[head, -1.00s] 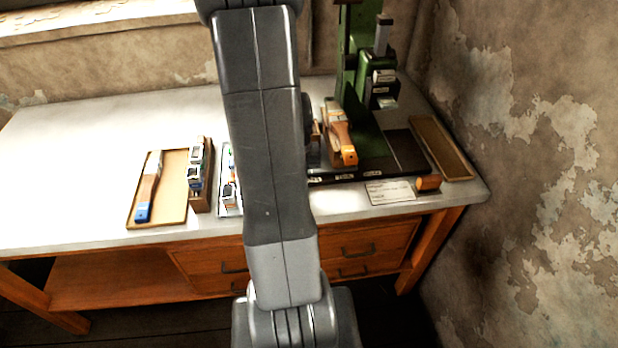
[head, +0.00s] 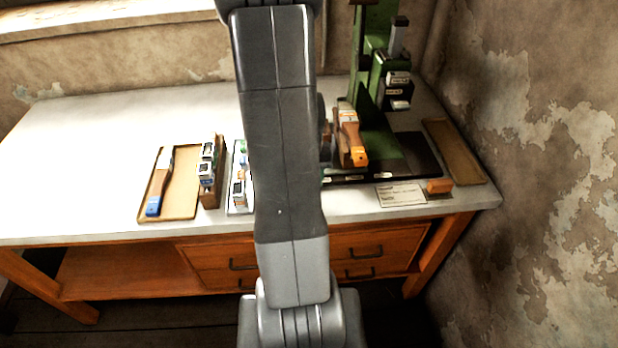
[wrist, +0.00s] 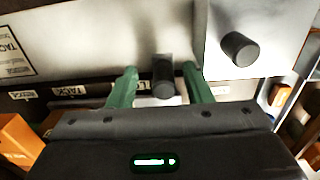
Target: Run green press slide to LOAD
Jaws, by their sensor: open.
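The green press (head: 373,62) stands at the back right of the table on a dark base (head: 413,150). Small white labels run along the base's front edge. In the wrist view, labels on a dark strip read BRIDGE, TACK (wrist: 69,91) and a partly hidden one starting LO. My gripper (wrist: 160,72) shows there with two green fingers apart. A dark cylindrical knob (wrist: 163,78) appears between the fingers; I cannot tell whether they touch it. A second dark knob (wrist: 240,49) is to the right on a pale plate. My gripper is out of the head view, and my arm hides part of the press.
A brown block with an orange end (head: 351,140) stands by the press. A white card (head: 401,195) and an orange block (head: 439,187) lie at the front edge. A tan tray (head: 178,207) and a small rack (head: 212,172) are left. A wall bounds the right.

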